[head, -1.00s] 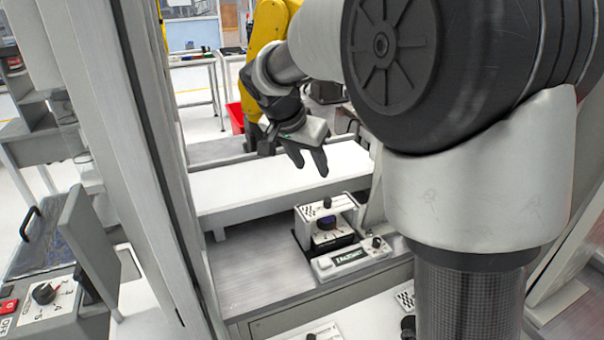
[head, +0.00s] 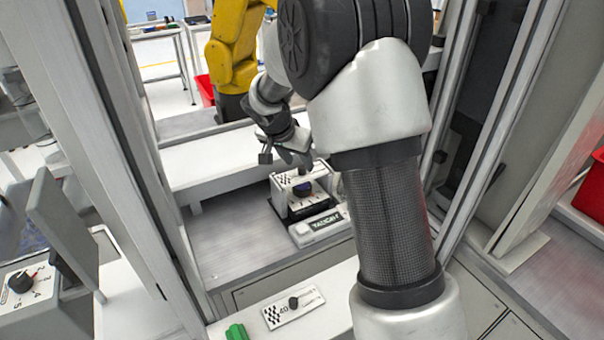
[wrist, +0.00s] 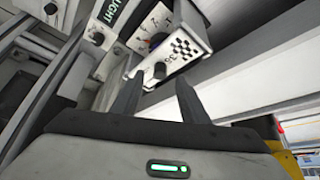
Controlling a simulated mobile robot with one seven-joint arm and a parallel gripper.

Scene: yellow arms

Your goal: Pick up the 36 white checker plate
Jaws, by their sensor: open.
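The white plate with a black checker pattern (wrist: 172,58) lies just ahead of my fingers in the wrist view, with a dark knob between the fingertips; its number is too small to read surely. In the head view this plate (head: 284,181) sits on top of a small stack at the back of the grey bench, partly hidden by my fingers. My gripper (head: 287,157) is open and empty, fingers pointing down just above the plate. The two fingers also show apart in the wrist view (wrist: 158,84). I cannot tell whether they touch the knob.
A dial plate with a blue knob (head: 303,191) is beside and below it, and a white labelled block (head: 322,225) stands in front. A plate marked 40 (head: 293,305) and a green object (head: 236,332) lie nearer. A white post (head: 125,150) stands left; a yellow arm (head: 232,55) stands behind.

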